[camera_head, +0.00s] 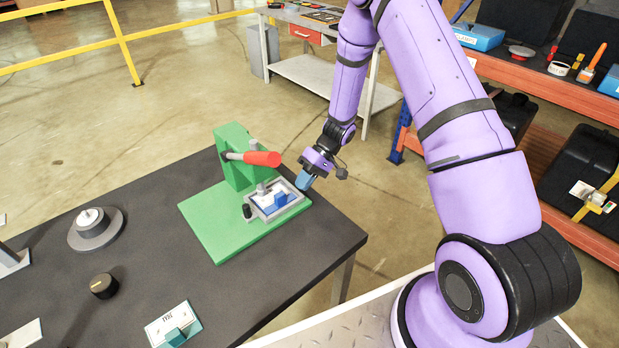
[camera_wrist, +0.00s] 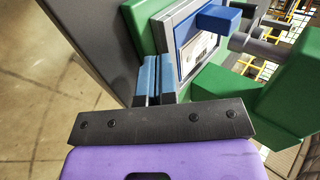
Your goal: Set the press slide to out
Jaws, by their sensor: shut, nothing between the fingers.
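The green press (camera_head: 236,156) stands on a green base plate (camera_head: 212,226) near the table's right corner. Its red-handled lever (camera_head: 262,159) points right over the plate. The press slide, a grey-framed tray with a pale inside (camera_head: 270,203) and a blue block (camera_head: 281,199) on it, lies at the plate's right side. In the wrist view the grey frame (camera_wrist: 164,42) and blue block (camera_wrist: 218,18) show close up. My gripper (camera_head: 303,182) is shut and empty, its blue fingertips (camera_wrist: 151,68) beside the frame's outer edge. I cannot tell whether they touch it.
The dark table (camera_head: 130,262) also holds a round grey piece with a white top (camera_head: 92,222), a black knob (camera_head: 104,286) and a teal card holder (camera_head: 176,335). Orange shelving (camera_head: 545,85) stands behind my arm. Open floor lies behind the table.

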